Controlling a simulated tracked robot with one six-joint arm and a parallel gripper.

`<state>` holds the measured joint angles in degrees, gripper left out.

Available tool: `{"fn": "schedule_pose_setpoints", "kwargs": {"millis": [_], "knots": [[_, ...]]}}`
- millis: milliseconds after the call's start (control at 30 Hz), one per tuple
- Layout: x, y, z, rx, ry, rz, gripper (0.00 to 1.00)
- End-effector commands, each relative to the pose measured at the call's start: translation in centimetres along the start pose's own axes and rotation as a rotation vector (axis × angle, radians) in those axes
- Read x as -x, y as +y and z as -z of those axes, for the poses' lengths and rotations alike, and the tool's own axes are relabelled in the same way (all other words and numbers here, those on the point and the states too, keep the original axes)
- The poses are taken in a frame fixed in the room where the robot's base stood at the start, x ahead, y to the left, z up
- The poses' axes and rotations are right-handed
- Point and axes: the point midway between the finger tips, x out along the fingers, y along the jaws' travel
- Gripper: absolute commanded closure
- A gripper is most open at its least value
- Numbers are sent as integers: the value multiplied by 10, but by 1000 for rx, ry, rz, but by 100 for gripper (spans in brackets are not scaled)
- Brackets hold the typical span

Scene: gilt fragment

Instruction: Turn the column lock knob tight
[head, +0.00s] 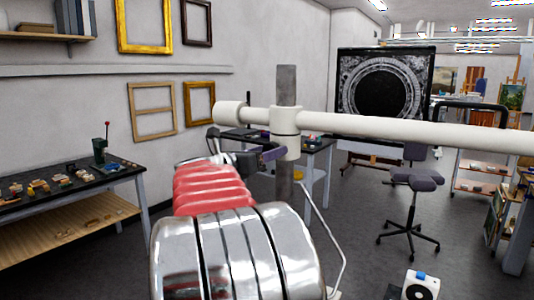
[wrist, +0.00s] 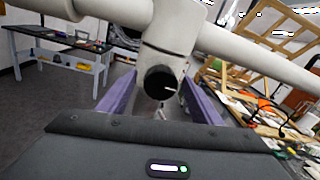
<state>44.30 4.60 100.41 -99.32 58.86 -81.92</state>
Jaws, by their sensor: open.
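The column lock knob (wrist: 160,82) is a round black knob with a pale mark, on the white clamp of the column in the wrist view. In the head view the knob is hidden; the white clamp (head: 285,140) sits on the grey column (head: 287,85). My gripper (wrist: 158,92) is open, with one purple finger on each side of the knob. A gap shows between the knob and each finger. In the head view my gripper (head: 268,154) is at the clamp's left side, behind my red and chrome arm.
A long white crossbar (head: 400,126) runs through the clamp to the right. A dark engraved panel (head: 385,85) stands behind it. A workbench (head: 75,185) with small pieces is at left. A stool (head: 413,185) stands on open floor at right.

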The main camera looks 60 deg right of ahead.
Motion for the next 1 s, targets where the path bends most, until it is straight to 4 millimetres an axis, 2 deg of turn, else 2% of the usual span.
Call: {"fn": "schedule_pose_setpoints", "kwargs": {"millis": [200,767,1000], "knots": [[0,0,0,0,0,0,41],[0,0,0,0,0,0,81],[0,0,0,-9,0,0,82]]}}
